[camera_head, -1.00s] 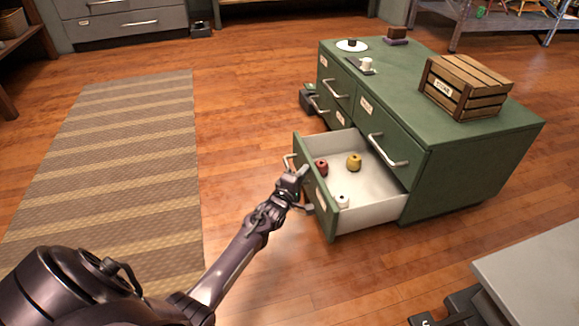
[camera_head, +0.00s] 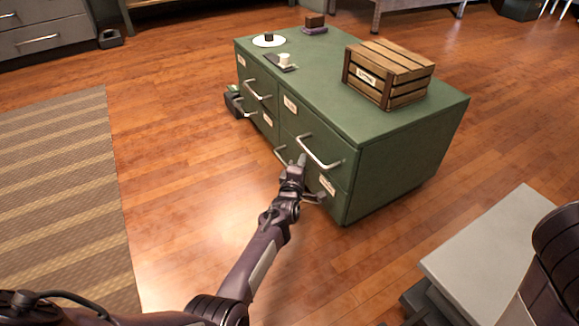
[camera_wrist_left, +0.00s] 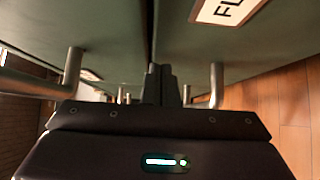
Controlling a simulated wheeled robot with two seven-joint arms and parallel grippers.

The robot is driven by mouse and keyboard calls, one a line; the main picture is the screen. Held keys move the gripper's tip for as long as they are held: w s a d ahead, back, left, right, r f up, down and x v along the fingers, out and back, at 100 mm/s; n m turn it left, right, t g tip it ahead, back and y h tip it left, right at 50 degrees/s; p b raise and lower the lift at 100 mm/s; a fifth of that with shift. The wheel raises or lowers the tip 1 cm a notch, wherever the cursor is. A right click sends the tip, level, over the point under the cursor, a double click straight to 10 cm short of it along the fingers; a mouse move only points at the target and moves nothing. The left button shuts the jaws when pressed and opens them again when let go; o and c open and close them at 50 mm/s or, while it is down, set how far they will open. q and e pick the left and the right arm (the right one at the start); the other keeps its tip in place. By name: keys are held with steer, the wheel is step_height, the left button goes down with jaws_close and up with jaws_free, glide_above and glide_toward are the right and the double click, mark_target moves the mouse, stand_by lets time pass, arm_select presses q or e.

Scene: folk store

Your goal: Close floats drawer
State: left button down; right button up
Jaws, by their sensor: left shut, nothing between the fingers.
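The floats drawer (camera_head: 337,203) is the lower right drawer of the green cabinet (camera_head: 395,165). Its front looks flush with the cabinet face, and its inside is hidden. In the left wrist view a label starting "FL" (camera_wrist_left: 228,9) shows on the drawer front, with a metal handle (camera_wrist_left: 217,88) below it. My left gripper (camera_head: 299,161) is shut and empty. Its fingertips are at the drawer front, close to the handles; whether they touch it I cannot tell. They also show in the left wrist view (camera_wrist_left: 160,84). My right gripper is not in view.
A wooden crate (camera_head: 389,73), a white plate (camera_head: 269,41) and a small cup (camera_head: 285,59) stand on the cabinet top. A grey-topped surface (camera_head: 485,250) is at the lower right. A striped rug (camera_head: 60,180) lies on the left. The wooden floor before the cabinet is clear.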

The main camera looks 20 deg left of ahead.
arm_select(q)
steer(key=shift+w+d+r, duration=0.15)
steer(key=shift+w+d, duration=0.15)
steer(key=shift+w, duration=0.05)
